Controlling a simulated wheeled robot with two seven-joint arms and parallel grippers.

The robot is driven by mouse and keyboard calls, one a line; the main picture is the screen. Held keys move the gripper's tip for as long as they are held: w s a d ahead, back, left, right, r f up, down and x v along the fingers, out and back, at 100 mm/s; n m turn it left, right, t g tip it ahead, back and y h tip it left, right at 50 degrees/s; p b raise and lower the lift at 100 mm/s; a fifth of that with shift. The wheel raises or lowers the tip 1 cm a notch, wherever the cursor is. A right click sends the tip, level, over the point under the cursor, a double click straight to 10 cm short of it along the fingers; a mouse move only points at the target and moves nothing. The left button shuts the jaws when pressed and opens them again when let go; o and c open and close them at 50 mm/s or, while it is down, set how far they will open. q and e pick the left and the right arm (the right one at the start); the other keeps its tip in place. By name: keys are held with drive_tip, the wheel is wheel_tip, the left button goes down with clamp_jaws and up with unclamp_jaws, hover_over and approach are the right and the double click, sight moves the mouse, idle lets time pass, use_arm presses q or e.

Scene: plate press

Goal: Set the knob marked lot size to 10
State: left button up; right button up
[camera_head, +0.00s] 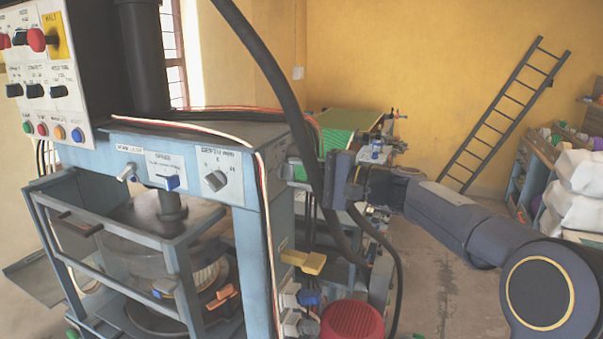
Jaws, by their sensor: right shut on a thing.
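The blue press (230,135) stands at left with dials and switches. I cannot clearly read a lot size label on any knob. The upper white panel carries several small black knobs (35,91) under blurred labels. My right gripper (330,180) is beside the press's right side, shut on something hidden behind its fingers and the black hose. My left gripper is out of view.
A thick black hose (270,70) hangs down in front of the gripper. Yellow (313,263) and blue fittings and a red ribbed motor (352,322) are below it. A ladder (505,115) leans on the back wall. The floor at right of centre is mostly clear.

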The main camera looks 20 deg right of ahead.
drive_tip(key=shift+m, duration=1.2)
drive_tip(key=shift+f, duration=0.1)
drive_tip(key=o, duration=1)
drive_tip(key=b+v, duration=0.2)
drive_tip(key=v, duration=0.6)
drive_tip(key=shift+a, duration=0.1)
